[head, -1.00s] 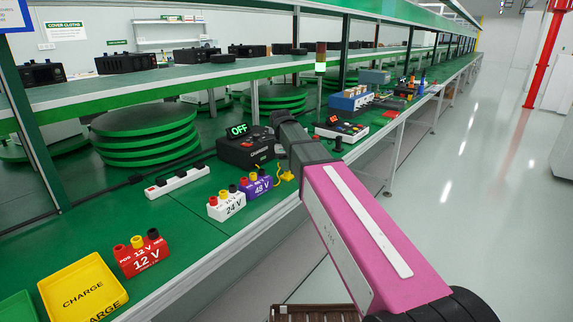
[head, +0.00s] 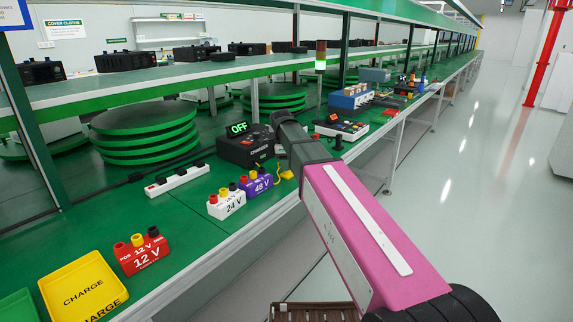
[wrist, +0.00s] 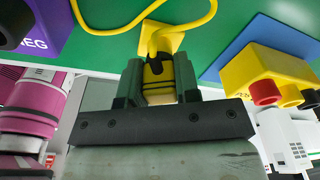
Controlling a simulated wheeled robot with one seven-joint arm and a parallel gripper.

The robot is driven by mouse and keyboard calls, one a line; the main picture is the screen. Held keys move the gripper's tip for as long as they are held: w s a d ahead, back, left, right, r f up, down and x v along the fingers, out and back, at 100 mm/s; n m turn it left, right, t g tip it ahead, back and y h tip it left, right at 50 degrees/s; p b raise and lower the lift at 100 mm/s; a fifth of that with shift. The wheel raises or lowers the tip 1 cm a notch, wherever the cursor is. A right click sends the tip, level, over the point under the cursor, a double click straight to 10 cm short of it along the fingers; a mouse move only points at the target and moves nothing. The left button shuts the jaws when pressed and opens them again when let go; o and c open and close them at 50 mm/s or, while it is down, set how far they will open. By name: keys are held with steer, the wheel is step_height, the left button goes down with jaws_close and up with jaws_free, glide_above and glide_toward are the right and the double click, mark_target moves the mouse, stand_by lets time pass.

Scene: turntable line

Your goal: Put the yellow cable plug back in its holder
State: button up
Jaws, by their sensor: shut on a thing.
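In the wrist view my gripper (wrist: 157,88) is shut on the yellow cable plug (wrist: 158,72), a yellow body with black bands between the two fingers. A yellow cable (wrist: 207,15) loops away above it over the green bench top. A flat yellow piece (wrist: 168,38) lies just beyond the plug; I cannot tell whether it is the holder or part of the plug. In the head view a bit of yellow (head: 287,174) shows beside my arm, right of the purple 48 V block (head: 257,183). My fingers are hidden there.
A yellow block with red and yellow posts (wrist: 262,75) stands close on the right, by a blue patch (wrist: 262,37). The charger (head: 243,150) reads OFF. A white 24 V block (head: 226,205), red 12 V block (head: 142,254) and yellow CHARGE tray (head: 82,287) line the bench.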

stand_by(0.3)
steer(key=o, duration=1)
steer(key=shift+c, duration=0.2)
steer(key=shift+r, duration=0.1)
steer(key=shift+r, duration=3.65)
